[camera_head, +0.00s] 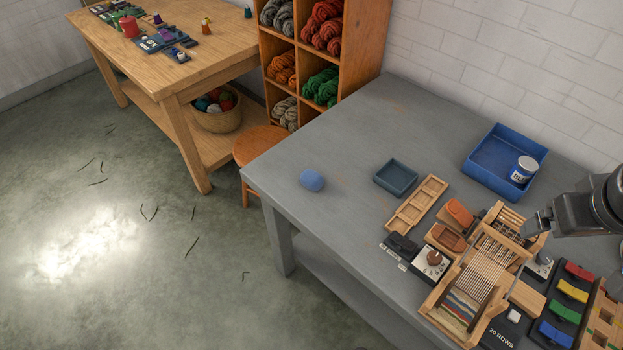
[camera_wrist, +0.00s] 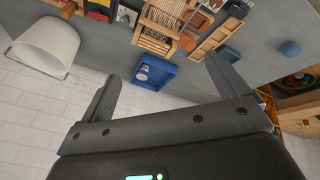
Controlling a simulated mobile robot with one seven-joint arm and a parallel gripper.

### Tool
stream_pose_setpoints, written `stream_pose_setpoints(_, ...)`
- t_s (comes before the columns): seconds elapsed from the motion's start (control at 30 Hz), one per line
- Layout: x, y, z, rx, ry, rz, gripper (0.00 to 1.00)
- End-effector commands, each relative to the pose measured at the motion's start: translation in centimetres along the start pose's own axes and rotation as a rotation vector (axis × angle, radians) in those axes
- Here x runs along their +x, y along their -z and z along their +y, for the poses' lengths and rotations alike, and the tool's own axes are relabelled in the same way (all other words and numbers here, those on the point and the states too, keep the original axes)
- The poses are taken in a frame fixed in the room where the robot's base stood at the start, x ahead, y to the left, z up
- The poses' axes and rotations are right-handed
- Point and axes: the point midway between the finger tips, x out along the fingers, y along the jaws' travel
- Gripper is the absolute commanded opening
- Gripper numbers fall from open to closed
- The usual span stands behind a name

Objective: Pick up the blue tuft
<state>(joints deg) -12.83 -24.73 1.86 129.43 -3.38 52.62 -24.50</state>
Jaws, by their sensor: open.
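The blue tuft (camera_head: 312,180) is a small rounded blue lump lying alone on the grey table (camera_head: 345,125), close to its left edge. It also shows in the wrist view (camera_wrist: 289,48), near the right edge and beyond the right finger. My gripper (camera_head: 537,222) is at the right side of the head view, above the table by the loom, well apart from the tuft. In the wrist view its two fingers (camera_wrist: 162,69) are spread wide with nothing between them touching them.
A small dark blue tray (camera_head: 377,180) and a wooden tray (camera_head: 404,221) lie between the tuft and the wooden loom (camera_head: 470,285). A larger blue bin (camera_head: 470,165) holding a labelled can (camera_head: 523,169) stands at the back. The table around the tuft is clear.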

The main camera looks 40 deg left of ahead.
Motion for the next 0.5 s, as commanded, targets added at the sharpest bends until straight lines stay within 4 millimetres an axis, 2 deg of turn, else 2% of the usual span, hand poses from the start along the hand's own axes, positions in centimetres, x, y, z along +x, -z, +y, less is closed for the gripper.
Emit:
stream_pose_setpoints(0.03, 0.7, 2.0, -0.6, -0.101, 0.016, -0.010, 0.92)
stream_pose_setpoints(0.27, 3.6, 10.5, -4.4, -0.581, 0.072, -0.026, 0.92)
stream_pose_setpoints(0.37, 5.2, 13.9, -7.0, -0.789, 0.098, -0.028, 0.92)
stream_pose_setpoints(0.5, 7.7, 18.2, -11.5, -1.081, 0.135, -0.024, 0.92)
